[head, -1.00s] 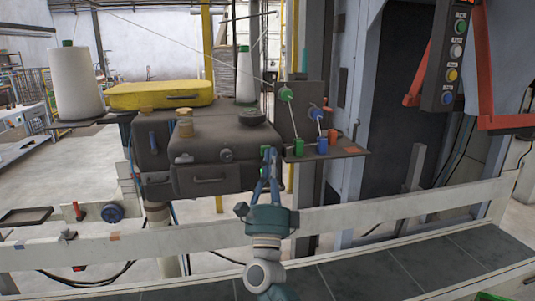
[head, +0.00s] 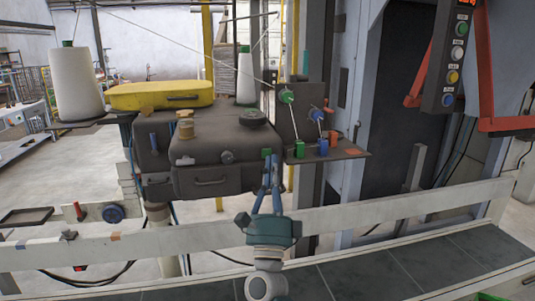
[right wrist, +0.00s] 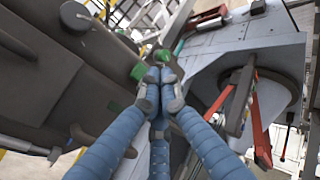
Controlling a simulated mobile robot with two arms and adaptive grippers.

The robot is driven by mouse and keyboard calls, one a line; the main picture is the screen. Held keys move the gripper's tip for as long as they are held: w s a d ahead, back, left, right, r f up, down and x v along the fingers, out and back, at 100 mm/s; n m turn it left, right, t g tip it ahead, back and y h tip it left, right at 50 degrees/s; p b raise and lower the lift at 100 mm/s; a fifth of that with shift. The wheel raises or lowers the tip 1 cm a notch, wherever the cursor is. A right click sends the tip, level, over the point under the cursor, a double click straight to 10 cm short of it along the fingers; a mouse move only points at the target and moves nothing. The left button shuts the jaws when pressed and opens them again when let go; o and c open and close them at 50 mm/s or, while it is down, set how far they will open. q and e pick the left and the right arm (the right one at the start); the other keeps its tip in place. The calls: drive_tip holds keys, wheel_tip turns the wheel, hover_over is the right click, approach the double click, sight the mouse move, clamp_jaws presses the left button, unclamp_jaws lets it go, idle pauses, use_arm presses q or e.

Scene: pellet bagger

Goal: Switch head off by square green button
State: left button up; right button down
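The dark sewing head (head: 215,150) stands at centre left in the head view. A small square green button (head: 266,153) shows at the right end of its front. My right gripper (head: 271,160) points up from below, with its blue fingertips just under and right of the button in the picture; I cannot tell whether they touch it. In the right wrist view the fingertips (right wrist: 160,78) are together, holding nothing. Green patches lie left of them near the dark head (right wrist: 45,75); I cannot tell which is the button. My left gripper is out of view.
A small shelf (head: 345,152) with green and blue thread guides is right of the head. White thread cones (head: 75,85) and a yellow cover (head: 160,95) are behind. A box with round buttons (head: 450,60) hangs upper right. A pale rail (head: 390,208) crosses in front.

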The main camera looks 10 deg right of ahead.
drive_tip(key=s+p, duration=0.1)
drive_tip(key=s, duration=0.4)
drive_tip(key=shift+s+p, duration=0.2)
drive_tip(key=shift+p, duration=0.15)
